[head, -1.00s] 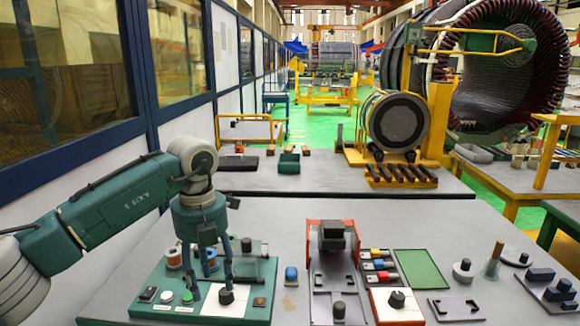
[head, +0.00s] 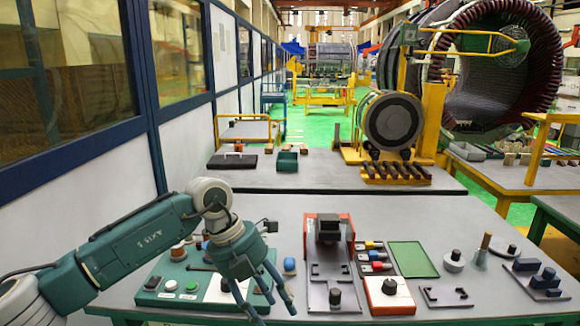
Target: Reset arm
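My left gripper (head: 264,300) hangs from the teal arm that comes in from the left. Its fingers point down and to the right, spread apart, with nothing visible between them. It is in front of the right part of the green winding board (head: 150,298) and hides some of it. The board carries spools, a green button and a white button, and a white plate with a dark knob. Whether the fingertips touch anything is not clear. My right gripper is not in view.
Right of the gripper stand a red-framed fixture (head: 329,232), a white box with a dark knob (head: 390,297), a green tray (head: 413,259) and blue blocks (head: 546,277). A small blue part (head: 289,265) sits close behind the fingers. A second bench (head: 330,176) is farther back.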

